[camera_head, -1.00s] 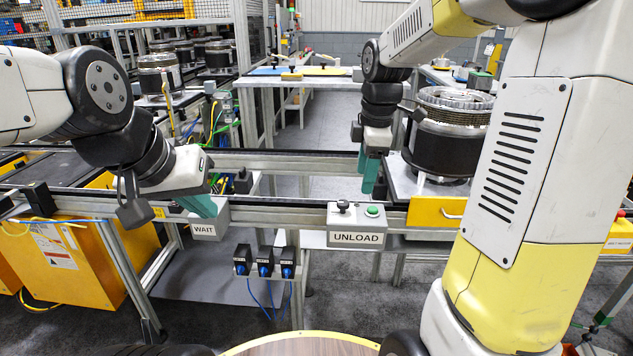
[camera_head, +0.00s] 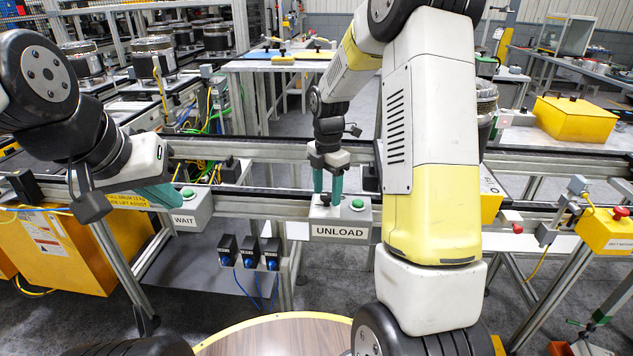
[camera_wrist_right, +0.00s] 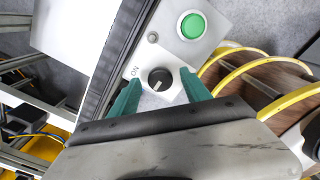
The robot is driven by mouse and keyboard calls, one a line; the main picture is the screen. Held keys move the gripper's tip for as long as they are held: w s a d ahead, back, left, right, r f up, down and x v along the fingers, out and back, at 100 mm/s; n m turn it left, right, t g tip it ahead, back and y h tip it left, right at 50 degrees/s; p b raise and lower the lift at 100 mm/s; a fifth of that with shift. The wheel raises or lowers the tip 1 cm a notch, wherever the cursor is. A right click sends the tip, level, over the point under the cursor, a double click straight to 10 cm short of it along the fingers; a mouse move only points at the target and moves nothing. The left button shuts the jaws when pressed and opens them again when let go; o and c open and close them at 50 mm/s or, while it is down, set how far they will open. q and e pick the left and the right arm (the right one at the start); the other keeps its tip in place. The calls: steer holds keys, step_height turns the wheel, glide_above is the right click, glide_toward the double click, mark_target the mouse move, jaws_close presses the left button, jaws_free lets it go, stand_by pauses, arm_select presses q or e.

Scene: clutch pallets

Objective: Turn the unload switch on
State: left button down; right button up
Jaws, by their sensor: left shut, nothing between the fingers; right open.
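The unload box (camera_head: 341,233) is a grey box labelled UNLOAD on the front rail in the head view. Its green button (camera_head: 357,204) is to the right of its black knob. In the right wrist view the black rotary knob (camera_wrist_right: 159,79) shows with a white mark, beside printed ON lettering and the green button (camera_wrist_right: 192,26). My right gripper (camera_head: 327,190) is open, fingers pointing down at the knob. In the wrist view its fingertips (camera_wrist_right: 158,84) lie on either side of the knob; contact cannot be told. My left gripper (camera_head: 166,197) is shut and empty beside the wait box (camera_head: 188,212).
Metal rails (camera_head: 270,205) run across the front. A yellow box (camera_head: 574,118) stands at the right, and another yellow control box (camera_head: 606,232) is at the right edge. Blue-fronted connectors (camera_head: 250,252) hang below the rail.

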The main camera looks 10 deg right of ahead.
steer(key=shift+f, duration=0.15)
jaws_close()
stand_by(0.4)
steer(key=m, duration=0.5)
steer(key=shift+m, duration=0.4)
steer(key=m, duration=0.6)
stand_by(0.4)
jaws_free()
